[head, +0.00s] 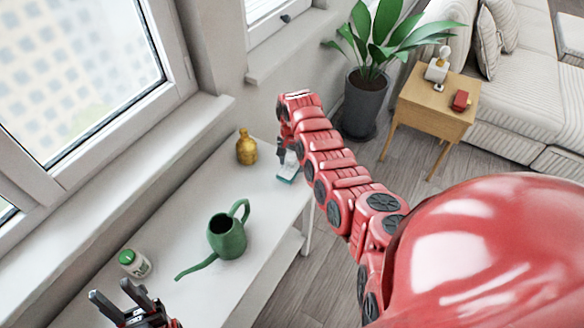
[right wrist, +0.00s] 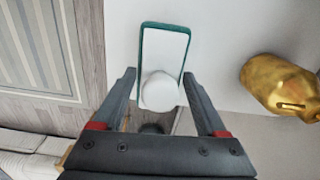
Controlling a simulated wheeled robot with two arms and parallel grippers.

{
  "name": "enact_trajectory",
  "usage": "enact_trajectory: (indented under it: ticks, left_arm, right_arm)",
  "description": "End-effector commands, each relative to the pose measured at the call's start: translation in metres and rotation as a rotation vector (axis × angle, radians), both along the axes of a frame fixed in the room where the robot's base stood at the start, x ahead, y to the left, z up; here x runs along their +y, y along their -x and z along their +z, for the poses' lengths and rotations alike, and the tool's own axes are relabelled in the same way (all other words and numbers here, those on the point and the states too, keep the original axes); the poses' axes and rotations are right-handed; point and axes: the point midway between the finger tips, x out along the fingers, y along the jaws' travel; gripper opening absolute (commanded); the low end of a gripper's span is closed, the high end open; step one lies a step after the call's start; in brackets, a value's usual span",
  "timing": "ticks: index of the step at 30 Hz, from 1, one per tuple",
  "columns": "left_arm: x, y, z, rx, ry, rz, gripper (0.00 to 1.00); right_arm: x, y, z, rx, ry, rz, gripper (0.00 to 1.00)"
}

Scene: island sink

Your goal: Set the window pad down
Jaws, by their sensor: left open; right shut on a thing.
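The window pad (right wrist: 165,50) is a flat white plate with a teal rim and a rounded white knob (right wrist: 160,92). In the right wrist view the knob is between the fingers of my right gripper (right wrist: 160,98), which is shut on it. In the head view the pad (head: 288,173) is at the far right end of the white table (head: 262,205), below my right gripper (head: 283,152) and partly hidden by it. I cannot tell whether the pad touches the tabletop. My left gripper (head: 122,298) is open and empty at the bottom left, near the white jar.
A gold bottle (head: 246,147) stands close left of the pad. A green watering can (head: 227,235) and a white jar with a green lid (head: 134,263) stand nearer on the table. A potted plant (head: 366,100) and a wooden side table (head: 432,100) are beyond its far end.

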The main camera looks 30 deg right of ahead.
Motion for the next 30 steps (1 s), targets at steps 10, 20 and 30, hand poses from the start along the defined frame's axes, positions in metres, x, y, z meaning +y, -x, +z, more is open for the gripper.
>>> enact_trajectory:
  ticks: [10, 20, 30]
  left_arm:
    - [0.0, 0.0, 0.005, 0.0, 0.0, 0.0, 0.45]
    - [0.0, 0.0, 0.001, 0.0, 0.0, 0.0, 0.45]
    - [0.0, 0.0, 0.001, 0.0, 0.0, 0.0, 0.45]
  right_arm:
    - [-0.001, 0.0, -0.014, 0.002, 0.0, 0.0, 0.3]
    - [-0.001, 0.0, -0.037, 0.001, 0.001, -0.001, 0.3]
    - [-0.001, 0.0, -0.036, 0.0, 0.0, -0.001, 1.0]
